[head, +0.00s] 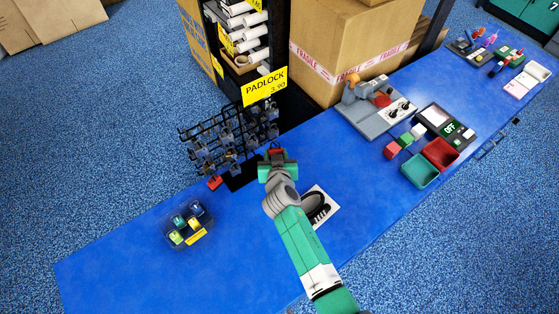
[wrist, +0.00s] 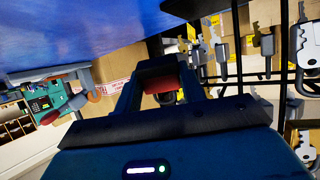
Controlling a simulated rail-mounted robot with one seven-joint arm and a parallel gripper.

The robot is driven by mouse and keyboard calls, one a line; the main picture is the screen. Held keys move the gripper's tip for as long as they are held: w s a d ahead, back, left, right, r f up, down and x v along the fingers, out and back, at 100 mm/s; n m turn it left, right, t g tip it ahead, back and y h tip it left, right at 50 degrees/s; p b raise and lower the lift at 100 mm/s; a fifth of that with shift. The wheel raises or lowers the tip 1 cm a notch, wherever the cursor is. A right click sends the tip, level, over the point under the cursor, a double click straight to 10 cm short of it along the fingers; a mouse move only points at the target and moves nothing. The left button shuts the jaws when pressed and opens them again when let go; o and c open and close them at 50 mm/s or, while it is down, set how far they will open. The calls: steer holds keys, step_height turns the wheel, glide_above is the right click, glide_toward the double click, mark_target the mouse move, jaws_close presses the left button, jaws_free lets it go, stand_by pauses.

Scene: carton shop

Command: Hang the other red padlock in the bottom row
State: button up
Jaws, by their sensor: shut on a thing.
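My gripper (head: 276,158) is over the blue counter, just right of the black hook rack (head: 232,128), and is shut on a red padlock (head: 277,152). In the wrist view the red padlock (wrist: 160,85) sits between the two fingers, with its body partly hidden by them. Another red padlock (head: 215,183) is at the lower left of the rack; I cannot tell whether it hangs or rests on the counter. The rack holds several grey padlocks and keys; some hang at the right of the wrist view (wrist: 262,42).
A yellow PADLOCK price sign (head: 265,87) stands above the rack. A clear tray with small coloured padlocks (head: 187,226) lies on the counter (head: 120,262) at left. A white card with a black item (head: 318,207) lies right of my arm. Cartons (head: 340,40) stand behind.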

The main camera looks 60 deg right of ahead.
steer(key=shift+w+d+f+b, duration=0.25)
steer(key=shift+w+f+b, duration=0.15)
steer(key=shift+b, duration=0.25)
steer(key=shift+r, duration=0.1)
steer(key=o, duration=1)
steer(key=shift+c, duration=0.2)
steer(key=shift+p+v, duration=0.65)
steer(key=shift+v, duration=3.3)
